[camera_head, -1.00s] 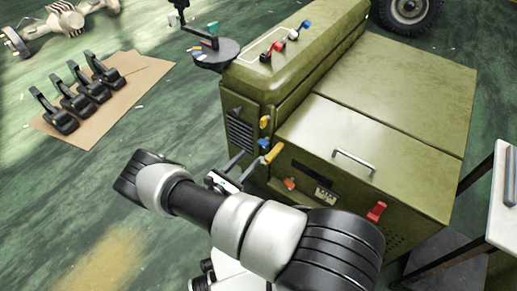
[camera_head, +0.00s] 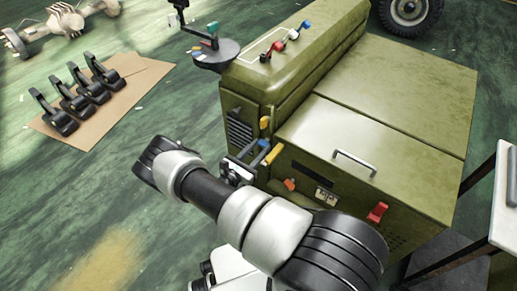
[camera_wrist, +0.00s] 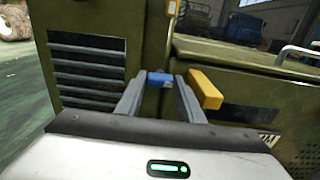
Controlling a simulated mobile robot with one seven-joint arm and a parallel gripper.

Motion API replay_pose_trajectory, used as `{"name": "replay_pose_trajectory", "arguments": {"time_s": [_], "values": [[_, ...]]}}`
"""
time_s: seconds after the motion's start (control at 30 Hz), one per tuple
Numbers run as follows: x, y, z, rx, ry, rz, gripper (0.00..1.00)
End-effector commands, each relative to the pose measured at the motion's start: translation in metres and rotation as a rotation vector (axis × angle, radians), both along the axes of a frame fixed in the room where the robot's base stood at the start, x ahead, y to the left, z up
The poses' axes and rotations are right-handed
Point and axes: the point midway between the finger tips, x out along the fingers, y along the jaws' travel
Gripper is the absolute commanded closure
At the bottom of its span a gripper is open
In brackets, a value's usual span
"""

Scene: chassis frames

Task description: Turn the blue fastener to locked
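The blue fastener (camera_head: 264,143) is on the front of the olive-green machine, just beside a yellow handle (camera_head: 273,153). In the wrist view the blue fastener (camera_wrist: 160,79) shows between the fingertips, left of the yellow handle (camera_wrist: 206,90). My gripper (camera_head: 254,154) is at the machine's front, and its two fingers stand apart. In the wrist view my gripper (camera_wrist: 161,82) has one finger on each side of the blue fastener. The fingers cover its sides, so contact cannot be told.
The olive-green machine (camera_head: 400,85) also has another yellow fastener (camera_head: 264,122), an orange one (camera_head: 290,185), a red one (camera_head: 377,212) and a metal handle (camera_head: 354,162). A round tray (camera_head: 222,58) stands at its left. A white-topped table (camera_head: 505,215) is at right. The left floor is partly clear.

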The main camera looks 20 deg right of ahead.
Motion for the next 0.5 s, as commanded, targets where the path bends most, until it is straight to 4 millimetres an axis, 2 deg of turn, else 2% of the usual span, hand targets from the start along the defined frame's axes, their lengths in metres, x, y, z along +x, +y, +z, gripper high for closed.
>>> {"name": "replay_pose_trajectory", "arguments": {"time_s": [0.27, 0.5], "values": [[-0.0006, 0.0001, -0.0002, 0.015, -0.024, -0.001, 0.88], [-0.0007, 0.0007, -0.001, 0.083, -0.126, 0.002, 0.88]]}}
